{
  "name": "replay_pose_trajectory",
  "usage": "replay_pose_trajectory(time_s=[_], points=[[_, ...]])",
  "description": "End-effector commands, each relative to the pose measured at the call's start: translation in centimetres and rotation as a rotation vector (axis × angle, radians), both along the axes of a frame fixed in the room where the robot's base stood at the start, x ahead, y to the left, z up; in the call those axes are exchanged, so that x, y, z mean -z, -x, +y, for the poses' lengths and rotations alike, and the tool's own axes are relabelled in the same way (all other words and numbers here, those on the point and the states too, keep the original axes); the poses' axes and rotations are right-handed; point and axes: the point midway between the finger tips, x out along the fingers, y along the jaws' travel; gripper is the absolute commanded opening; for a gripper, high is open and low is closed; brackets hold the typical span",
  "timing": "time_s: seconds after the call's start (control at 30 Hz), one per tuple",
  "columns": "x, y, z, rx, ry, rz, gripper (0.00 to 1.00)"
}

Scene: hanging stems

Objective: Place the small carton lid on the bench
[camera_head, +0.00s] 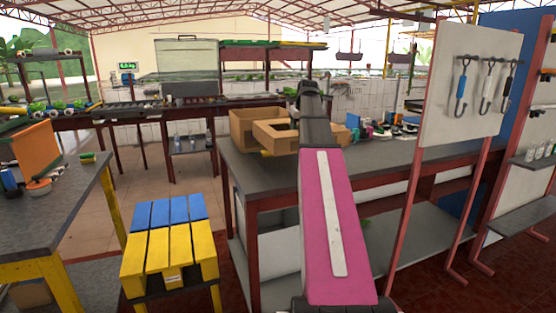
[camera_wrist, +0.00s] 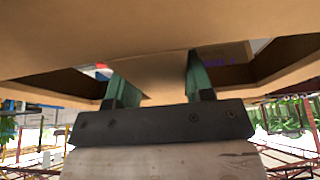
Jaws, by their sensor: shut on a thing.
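The small carton lid (camera_head: 276,139) is a shallow brown cardboard tray over the left part of the bench (camera_head: 262,178), with its right side hidden behind my arm. In the wrist view the lid (camera_wrist: 150,28) fills the upper part, close to the camera. My gripper (camera_wrist: 158,82) has two green fingers shut on a cardboard part of the lid. In the head view the fingers are hidden behind my arm. Whether the lid touches the bench top cannot be told.
A brown carton (camera_head: 242,122) stands just behind the lid. Small bottles and tools (camera_head: 385,128) crowd the bench to the right. A hook board (camera_head: 470,80) stands at the right. A yellow and blue slatted stool (camera_head: 170,250) is in front at left. The bench's front left top is clear.

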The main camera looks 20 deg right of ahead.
Motion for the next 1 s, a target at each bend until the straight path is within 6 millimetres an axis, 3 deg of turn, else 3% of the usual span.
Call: replay_pose_trajectory(time_s=[0.3, 0.5, 0.77, 1.0], points=[[3.9, 2.8, 6.0, -0.003, 0.001, 0.0, 0.13], [5.5, 3.8, 8.6, -0.002, 0.001, 0.0, 0.13], [6.5, 3.9, 9.1, 0.001, 0.001, -0.001, 0.13], [9.4, 3.9, 9.1, 0.0, 0.0, 0.0, 0.13]])
